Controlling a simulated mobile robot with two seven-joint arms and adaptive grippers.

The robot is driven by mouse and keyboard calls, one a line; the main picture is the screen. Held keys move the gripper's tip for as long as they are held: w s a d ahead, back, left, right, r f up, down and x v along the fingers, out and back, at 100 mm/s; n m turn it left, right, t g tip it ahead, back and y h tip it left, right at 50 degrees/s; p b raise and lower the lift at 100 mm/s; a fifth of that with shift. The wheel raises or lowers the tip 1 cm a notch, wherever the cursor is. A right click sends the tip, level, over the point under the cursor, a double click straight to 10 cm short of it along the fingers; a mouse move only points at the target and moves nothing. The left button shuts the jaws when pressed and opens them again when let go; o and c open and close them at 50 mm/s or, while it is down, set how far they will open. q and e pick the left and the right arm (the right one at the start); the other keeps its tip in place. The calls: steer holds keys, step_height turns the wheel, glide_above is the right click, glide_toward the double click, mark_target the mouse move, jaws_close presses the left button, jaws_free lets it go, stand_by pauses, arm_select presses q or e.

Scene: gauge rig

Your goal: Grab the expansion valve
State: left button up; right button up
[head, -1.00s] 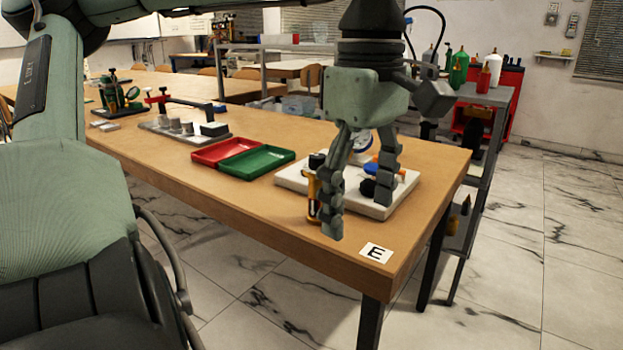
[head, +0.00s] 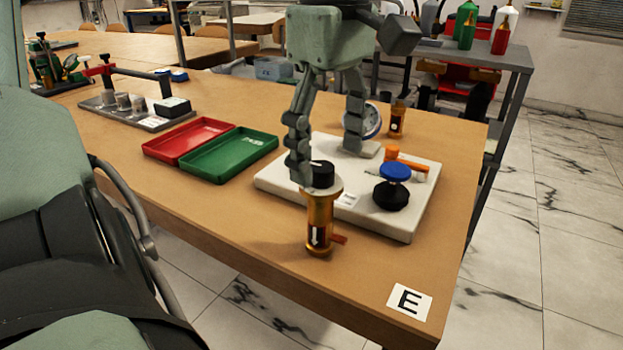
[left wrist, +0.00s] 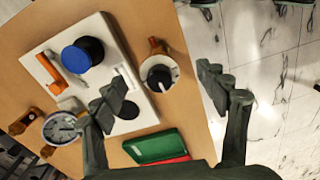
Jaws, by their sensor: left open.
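What looks like the expansion valve (head: 320,222) is an upright brass cylinder with a black knob, a white arrow label and a small reddish side tab. It stands on the wooden table just in front of the white board. In the left wrist view the valve (left wrist: 158,72) shows from above, between my two spread fingers. Whether a finger touches the valve cannot be told.
Another brass piece (head: 397,122) stands behind. Red (head: 190,140) and green (head: 230,155) trays lie left. The front corner by the "E" label (head: 410,301) is clear.

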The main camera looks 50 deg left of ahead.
mark_target(320, 193)
arm_select(q)
steer(key=shift+w+a, duration=0.1)
steer(key=shift+a, duration=0.1)
steer(key=shift+f, duration=0.35)
steer(key=f, duration=0.4)
steer(key=a+f, duration=0.1)
steer(key=f, duration=0.1)
steer(key=shift+f+b, duration=0.2)
steer(key=shift+b, duration=0.1)
steer(key=shift+f, duration=0.35)
arm_select(e)
steer(key=w+a, duration=0.1)
steer(key=w+a+t, duration=0.1)
steer(key=w, duration=0.1)
steer(key=shift+a+r+t, duration=0.1)
steer(key=shift+r+t, duration=0.2)
arm_select(q)
steer(key=c, duration=1.5)
arm_select(e)
steer(key=shift+s, duration=0.1)
arm_select(q)
steer(key=shift+c, duration=0.2)
